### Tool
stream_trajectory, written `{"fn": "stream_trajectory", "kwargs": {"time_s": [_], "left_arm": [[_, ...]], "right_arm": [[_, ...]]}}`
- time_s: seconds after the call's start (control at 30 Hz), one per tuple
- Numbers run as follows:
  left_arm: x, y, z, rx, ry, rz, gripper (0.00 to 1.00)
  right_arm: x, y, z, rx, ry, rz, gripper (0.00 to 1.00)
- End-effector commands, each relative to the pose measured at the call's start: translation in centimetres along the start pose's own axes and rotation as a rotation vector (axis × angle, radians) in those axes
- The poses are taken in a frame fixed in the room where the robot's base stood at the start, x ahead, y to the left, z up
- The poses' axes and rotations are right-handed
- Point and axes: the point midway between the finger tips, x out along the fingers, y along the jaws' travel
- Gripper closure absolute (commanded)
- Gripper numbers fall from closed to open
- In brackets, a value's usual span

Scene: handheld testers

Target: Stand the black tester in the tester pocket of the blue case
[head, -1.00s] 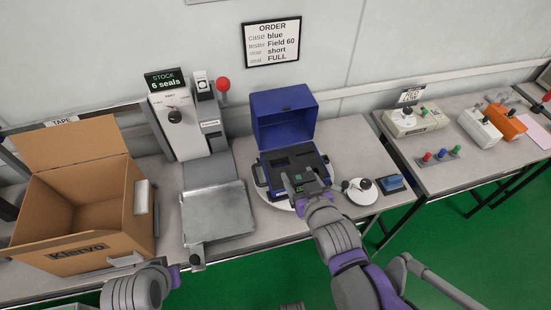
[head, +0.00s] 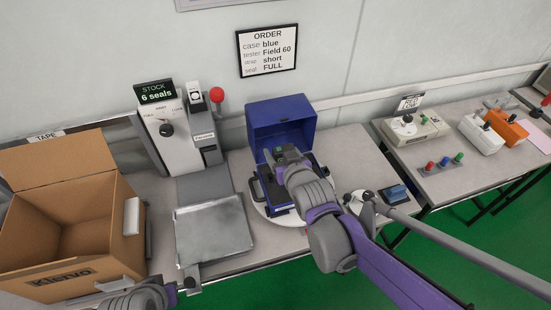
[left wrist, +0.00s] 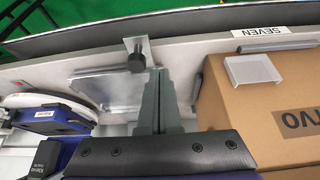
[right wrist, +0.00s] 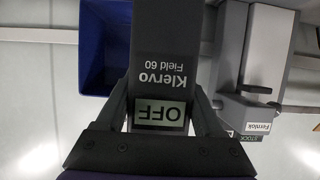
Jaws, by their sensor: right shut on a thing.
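The black tester (right wrist: 165,65), marked "Klervo Field 60" with a screen reading OFF, is held between the fingers of my right gripper (right wrist: 168,105). The blue case stands open on the work table, its raised lid (head: 283,125) at the back; the lid also shows in the right wrist view (right wrist: 100,50). In the head view my right gripper (head: 280,157) is over the case. The gripper and wrist hide much of the case interior, including the pocket and the tester's lower end. My left gripper (left wrist: 160,80) has its fingers together, empty, near the metal tray.
The metal tray (head: 212,230) and the seal machine (head: 178,135) stand left of the case. An open cardboard box (head: 60,275) is at far left. A round white disc (head: 268,222) lies under the case.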

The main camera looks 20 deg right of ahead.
Motion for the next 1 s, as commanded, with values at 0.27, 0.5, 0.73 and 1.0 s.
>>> {"fn": "stream_trajectory", "kwargs": {"time_s": [0.27,0.5,0.73,1.0], "left_arm": [[0.4,0.0,0.2,0.0,-0.002,0.0,1.0],[0.7,0.0,0.5,0.0,-0.003,0.0,1.0],[1.4,0.0,0.9,0.0,-0.005,0.0,1.0],[1.4,0.0,0.9,0.0,-0.005,0.0,1.0]], "right_arm": [[4.6,0.0,-0.5,-0.001,0.0,0.0,0.94],[5.3,0.0,1.4,-0.001,0.0,0.0,0.94],[6.5,0.0,4.6,-0.001,0.0,0.0,0.94],[6.6,0.0,4.8,-0.001,0.0,0.0,0.94]]}}
